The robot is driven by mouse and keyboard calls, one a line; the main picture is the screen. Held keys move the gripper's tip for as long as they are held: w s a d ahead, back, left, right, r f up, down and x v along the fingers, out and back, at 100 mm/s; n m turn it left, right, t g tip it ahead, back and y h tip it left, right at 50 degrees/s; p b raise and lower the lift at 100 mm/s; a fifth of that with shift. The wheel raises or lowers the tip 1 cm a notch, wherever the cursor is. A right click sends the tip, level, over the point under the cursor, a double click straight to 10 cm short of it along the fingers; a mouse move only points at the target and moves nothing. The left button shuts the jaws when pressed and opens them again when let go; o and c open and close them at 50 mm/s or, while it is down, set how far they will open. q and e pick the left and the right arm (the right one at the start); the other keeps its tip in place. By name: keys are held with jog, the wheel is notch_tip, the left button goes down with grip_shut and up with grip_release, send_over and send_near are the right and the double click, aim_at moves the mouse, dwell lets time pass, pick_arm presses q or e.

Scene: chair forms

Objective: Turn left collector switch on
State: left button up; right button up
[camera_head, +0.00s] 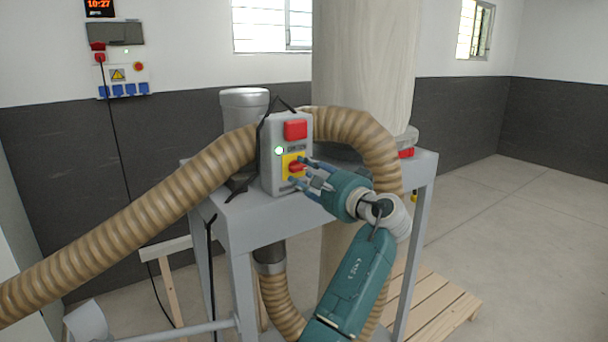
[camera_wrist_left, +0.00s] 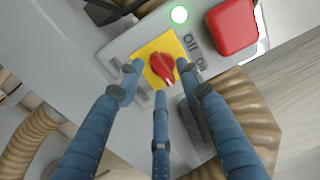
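The grey collector switch box (camera_head: 272,165) stands on a grey metal frame. It carries a red button (camera_head: 295,130), a lit green lamp (camera_head: 279,150) and a red rotary knob (camera_head: 297,167) on a yellow plate. My left gripper (camera_head: 312,175) is at the knob, its fingers pointing at the box face. In the left wrist view the knob (camera_wrist_left: 163,68) lies between the spread blue fingers, with yellow plate showing between knob and side fingertips. OFF and ON labels (camera_wrist_left: 196,52) show beside the plate; the knob's setting is hard to read. My right gripper is not in view.
Ribbed brown hoses (camera_head: 130,215) run around the box on both sides. A tall pale filter bag (camera_head: 365,55) stands behind it. A wooden pallet (camera_head: 440,300) lies on the floor at right. The floor further right is clear.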

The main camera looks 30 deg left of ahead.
pick_arm(q)
jog(key=v, duration=1.1)
jog(key=shift+d, duration=0.15)
jog(key=shift+f, duration=0.15)
